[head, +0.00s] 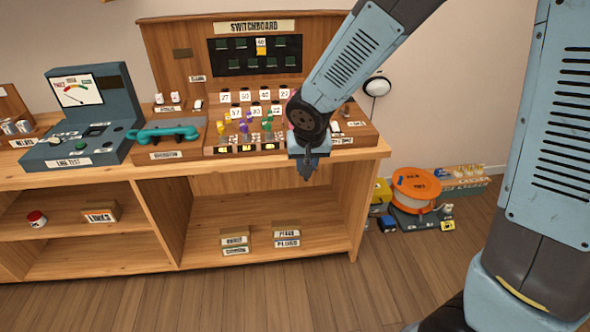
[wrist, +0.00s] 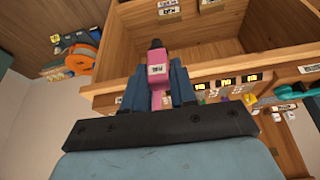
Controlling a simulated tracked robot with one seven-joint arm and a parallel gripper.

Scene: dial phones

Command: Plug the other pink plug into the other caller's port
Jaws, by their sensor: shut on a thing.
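My gripper (head: 308,165) is in front of the switchboard's right end, just off the bench front edge. In the wrist view, my gripper (wrist: 158,92) is shut on a pink plug (wrist: 158,70) with a white label and a dark tip. The plug cannot be made out in the head view. The switchboard (head: 228,60) has a dark panel with one lit yellow tile. Below are rows of numbered white labels (head: 251,97) and yellow, purple and green plugs (head: 245,122). My arm hides part of the board's right side, and I cannot tell which port is the other caller's.
A teal handset (head: 165,133) and a line test box (head: 82,115) stand left of the switchboard. Small labelled boxes (head: 287,238) sit on the lower shelf. An orange cable reel (head: 415,182) stands on the floor at right. The floor in front of the bench is clear.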

